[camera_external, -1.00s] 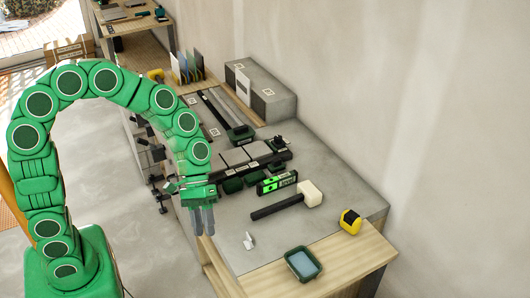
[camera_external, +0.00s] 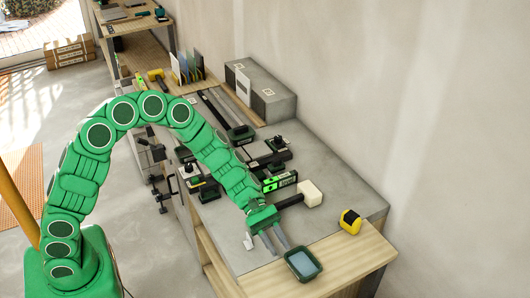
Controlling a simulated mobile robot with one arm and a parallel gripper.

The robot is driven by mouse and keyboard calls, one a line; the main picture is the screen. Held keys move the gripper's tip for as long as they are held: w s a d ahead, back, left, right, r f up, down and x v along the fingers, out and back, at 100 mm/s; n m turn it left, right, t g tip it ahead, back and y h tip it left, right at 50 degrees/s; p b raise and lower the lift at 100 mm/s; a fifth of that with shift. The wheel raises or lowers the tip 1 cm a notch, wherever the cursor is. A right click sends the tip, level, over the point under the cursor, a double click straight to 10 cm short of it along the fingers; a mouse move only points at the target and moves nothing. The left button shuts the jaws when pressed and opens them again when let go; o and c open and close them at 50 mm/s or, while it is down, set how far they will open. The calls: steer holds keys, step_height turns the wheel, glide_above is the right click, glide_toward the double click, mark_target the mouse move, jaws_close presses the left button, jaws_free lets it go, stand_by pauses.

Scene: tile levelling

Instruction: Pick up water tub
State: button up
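The water tub (camera_external: 303,264) is a small dark green tray with pale blue-grey water in it. It sits on the wooden front part of the bench, near its edge. My gripper (camera_external: 274,243) points down just to the upper left of the tub. Its two grey fingers are spread apart with nothing between them. The right finger's tip is close to the tub's rim; I cannot tell whether it touches.
A white-headed mallet (camera_external: 311,194) lies behind my gripper, its handle partly hidden. A green level (camera_external: 279,182) lies beyond it. A yellow tape measure (camera_external: 350,221) stands to the right. A small white piece (camera_external: 249,242) lies left of the fingers. The wooden surface right of the tub is clear.

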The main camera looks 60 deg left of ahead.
mark_target(302, 266)
steer(key=shift+w+f+n, duration=0.3)
steer(key=shift+w+f, duration=0.1)
steer(key=shift+x, duration=3.9)
steer(key=shift+w, duration=0.1)
steer(key=shift+a, duration=0.1)
steer(key=shift+c, duration=0.2)
jaws_close()
